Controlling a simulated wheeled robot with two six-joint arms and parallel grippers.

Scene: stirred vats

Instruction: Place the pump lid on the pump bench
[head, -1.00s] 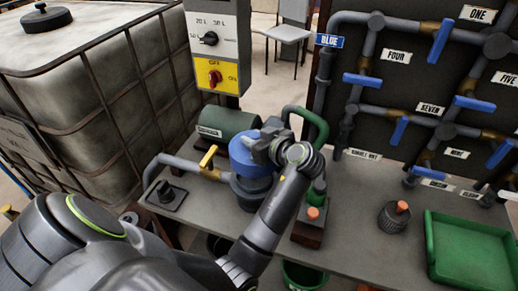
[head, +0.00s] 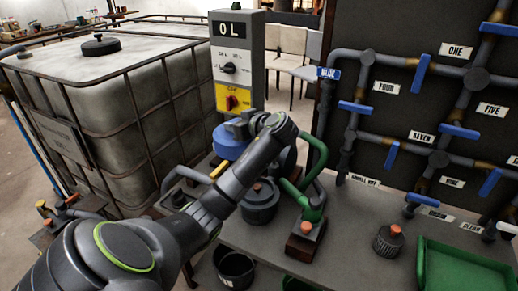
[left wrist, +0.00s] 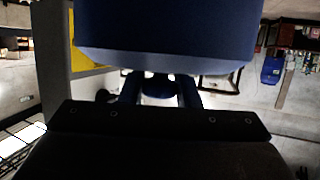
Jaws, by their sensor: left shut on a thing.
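The blue pump lid (head: 228,142) is in my left gripper (head: 240,127), held raised behind the pump pot, in front of the control box. In the left wrist view the lid (left wrist: 165,28) fills the top, with the gripper fingers (left wrist: 160,90) shut on its narrow part. My left forearm hides part of the bench and pump. My right gripper is not in view.
A control box (head: 238,62) reading "0 L" rises behind the lid. A caged tank (head: 110,110) stands left.

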